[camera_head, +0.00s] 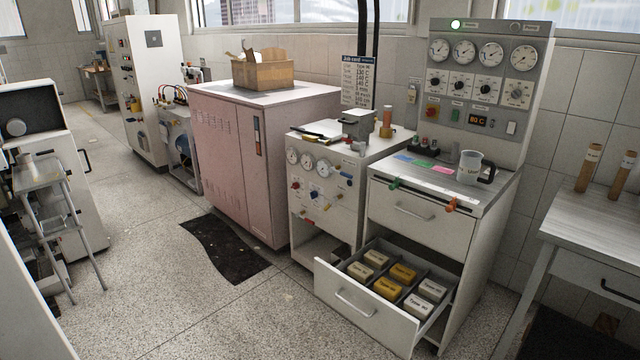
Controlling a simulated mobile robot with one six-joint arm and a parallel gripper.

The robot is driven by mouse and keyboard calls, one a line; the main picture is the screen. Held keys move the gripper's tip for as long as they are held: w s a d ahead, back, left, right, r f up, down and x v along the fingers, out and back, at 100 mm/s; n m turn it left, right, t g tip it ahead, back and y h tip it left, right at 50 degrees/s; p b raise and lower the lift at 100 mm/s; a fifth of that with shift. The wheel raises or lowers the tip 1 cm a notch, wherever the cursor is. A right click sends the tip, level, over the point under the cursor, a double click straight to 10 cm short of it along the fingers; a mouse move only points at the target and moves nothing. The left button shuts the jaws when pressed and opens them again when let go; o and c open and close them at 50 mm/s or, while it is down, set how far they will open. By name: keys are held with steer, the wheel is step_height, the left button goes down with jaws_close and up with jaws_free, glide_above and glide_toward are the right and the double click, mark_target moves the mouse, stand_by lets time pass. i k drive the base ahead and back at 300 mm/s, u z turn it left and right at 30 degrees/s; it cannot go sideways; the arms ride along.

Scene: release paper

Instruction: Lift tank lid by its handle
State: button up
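A small grey metal box (358,124) stands on top of the white gauge cabinet (325,192), near the middle right. It may be the tank with its lid. The lid seam and handle are too small to make out. A dark flat item (312,134) with a yellowish part lies to its left on the same top. A brown and orange upright piece (387,121) stands to its right. My gripper is not in view.
An open drawer (342,297) with several small boxes juts over the floor at front right. A pink cabinet (231,169) stands left. Floor is free around the black mat (226,248).

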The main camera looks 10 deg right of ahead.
mark_target(327, 129)
steer(key=u, duration=0.05)
steer(key=i, duration=1.5)
steer(key=u, duration=0.7)
steer(key=i, duration=0.8)
steer(key=u, duration=0.6)
steer(key=i, duration=0.55)
steer(key=u, duration=0.2)
